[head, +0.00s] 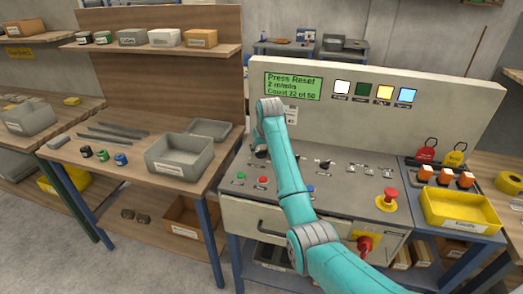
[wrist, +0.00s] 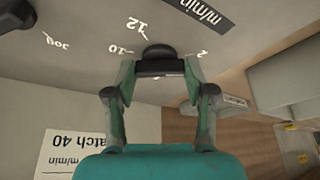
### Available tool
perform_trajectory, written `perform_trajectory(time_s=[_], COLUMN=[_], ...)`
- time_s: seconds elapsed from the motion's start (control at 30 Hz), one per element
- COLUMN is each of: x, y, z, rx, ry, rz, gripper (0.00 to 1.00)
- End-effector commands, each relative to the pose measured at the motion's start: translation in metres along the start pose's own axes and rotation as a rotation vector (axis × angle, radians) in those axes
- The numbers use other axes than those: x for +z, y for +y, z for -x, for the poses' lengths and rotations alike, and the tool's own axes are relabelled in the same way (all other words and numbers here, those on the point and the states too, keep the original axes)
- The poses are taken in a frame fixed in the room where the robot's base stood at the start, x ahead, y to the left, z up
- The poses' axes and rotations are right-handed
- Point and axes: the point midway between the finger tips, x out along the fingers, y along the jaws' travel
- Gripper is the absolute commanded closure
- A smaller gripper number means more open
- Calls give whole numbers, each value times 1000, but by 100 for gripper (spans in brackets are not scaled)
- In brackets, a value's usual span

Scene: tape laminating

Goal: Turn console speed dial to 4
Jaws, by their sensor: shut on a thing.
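The speed dial is a dark knob (wrist: 158,52) on the grey console face in the wrist view. Printed marks 10, 12 and 2 show around it, with "m/min" beside them. My gripper (wrist: 161,72) has its two green fingers on either side of the knob, shut on it. The fingers hide part of the scale, and I cannot read the pointer. In the head view my arm reaches over the console (head: 345,200) and hides most of the grip. The green display (head: 292,86) reads "Press Reset", "2 m/min" and a count of 50.
A red stop button (head: 387,199) and a red-yellow switch (head: 365,243) are on the console's right. A yellow tray (head: 458,209) stands further right. A grey bin (head: 180,157) is on the left bench. A white card (wrist: 70,152) lies near the dial.

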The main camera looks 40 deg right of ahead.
Motion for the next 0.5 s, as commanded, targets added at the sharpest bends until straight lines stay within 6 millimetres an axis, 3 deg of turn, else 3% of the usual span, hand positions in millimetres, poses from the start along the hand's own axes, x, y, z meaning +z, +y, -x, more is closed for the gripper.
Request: perform_trajectory(time_s=[0.5], x=[0], y=[-5], z=[-1], rx=[150], ry=[-3], rz=[-359], gripper=[81])
